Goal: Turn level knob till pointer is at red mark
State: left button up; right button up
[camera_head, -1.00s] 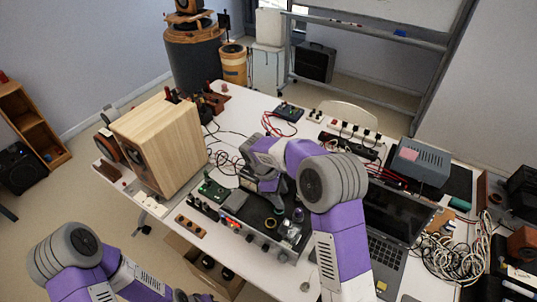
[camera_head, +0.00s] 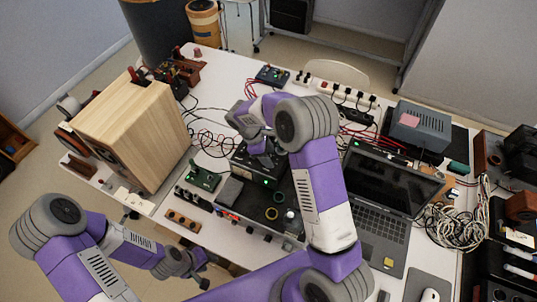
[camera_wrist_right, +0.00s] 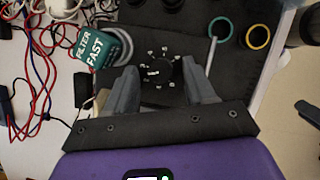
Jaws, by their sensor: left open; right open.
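In the right wrist view a black round knob (camera_wrist_right: 157,70) on a dark panel has white marks around it. The open fingers of my right gripper (camera_wrist_right: 160,90) lie to either side of the knob, apparently without gripping it. The pointer direction and a red mark are too small to make out. In the head view my right gripper (camera_head: 262,150) is over a black device (camera_head: 240,165) on the table; the hand and arm hide the knob. My left gripper (camera_head: 192,268) is open and empty near the table's front edge.
A wooden speaker (camera_head: 135,130) stands left, a laptop (camera_head: 385,200) right. Cables run around the devices.

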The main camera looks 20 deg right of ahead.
jog(key=shift+s+d+f, duration=0.1)
jog(key=shift+s+f, duration=0.05)
grip_shut()
jog(key=shift+m, duration=0.4)
jog(key=m+g+y, duration=0.1)
jog(key=m, duration=0.2)
jog(key=shift+d, duration=0.1)
jog(key=m, duration=0.2)
jog(key=m+y, duration=0.1)
jog(key=shift+w+d+m+g, duration=0.1)
jog(key=shift+w+m+g, duration=0.15)
jog(key=shift+m+g, duration=0.15)
jog(key=m+y, duration=0.1)
jog(key=m, duration=0.2)
jog(key=m+y, duration=0.1)
jog(key=m, duration=0.2)
jog(key=shift+d+m+y, duration=0.15)
jog(key=shift+m+y, duration=0.25)
